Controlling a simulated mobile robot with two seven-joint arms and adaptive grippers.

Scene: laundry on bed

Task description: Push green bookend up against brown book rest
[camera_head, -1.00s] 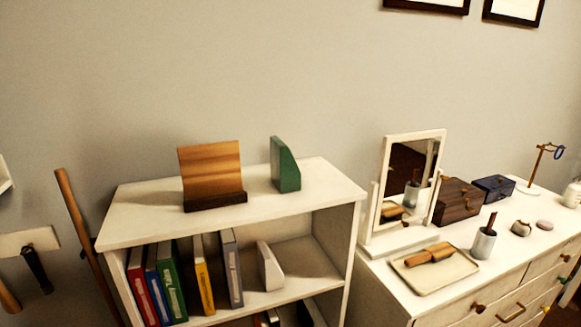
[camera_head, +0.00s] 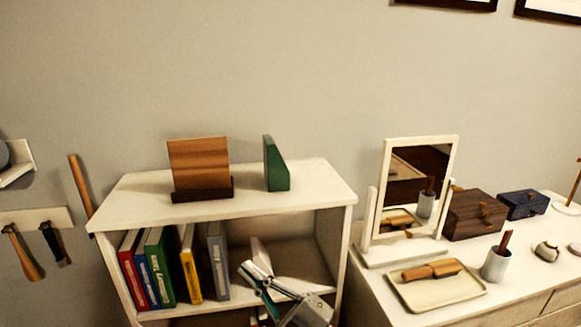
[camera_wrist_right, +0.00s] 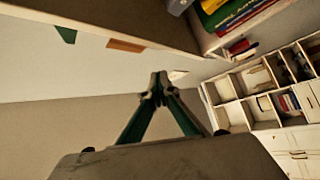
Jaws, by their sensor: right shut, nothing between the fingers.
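The green bookend (camera_head: 276,165) stands upright on top of the white bookcase, to the right of the brown book rest (camera_head: 200,168). A clear gap of bare shelf top separates them. In the right wrist view, parts of the bookend (camera_wrist_right: 66,34) and the book rest (camera_wrist_right: 126,45) show past the shelf edge. My right gripper (camera_head: 250,271) is shut and empty, in front of the bookcase and lower than its top in the head view. Its fingertips (camera_wrist_right: 159,84) meet in the wrist view. My left gripper is not in view.
The white bookcase (camera_head: 300,195) holds several books and a white bookend below its top. A white dresser (camera_head: 370,290) on the right carries a mirror (camera_head: 412,180), tray (camera_head: 440,290), cup (camera_head: 496,262) and boxes. Tools hang on the left wall.

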